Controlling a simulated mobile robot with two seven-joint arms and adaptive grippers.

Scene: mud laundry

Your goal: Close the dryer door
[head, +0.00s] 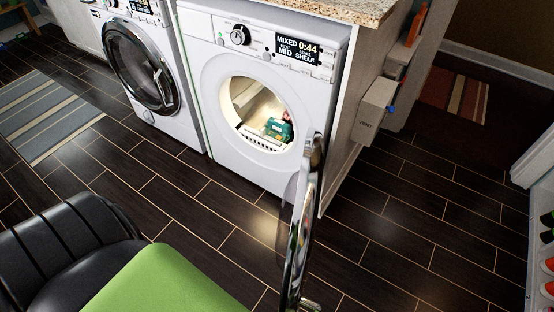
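The white dryer (265,85) stands under a granite counter, its lit display showing text and 0:44. Its round opening is uncovered and lit inside, with a green and red item (279,128) in the drum. The dryer door (301,225) is swung wide open toward me, hinged at the right of the opening. I see it nearly edge-on, with a shiny rim. A small metallic part shows at its lower end. Neither of my grippers is in view.
A washer (140,65) with its round door shut stands left of the dryer. A box marked VENT (373,110) is at the right, and a shoe shelf (541,225) is at the right edge. Dark tiled floor (215,200) in front of the dryer is clear. A striped rug (45,115) lies left.

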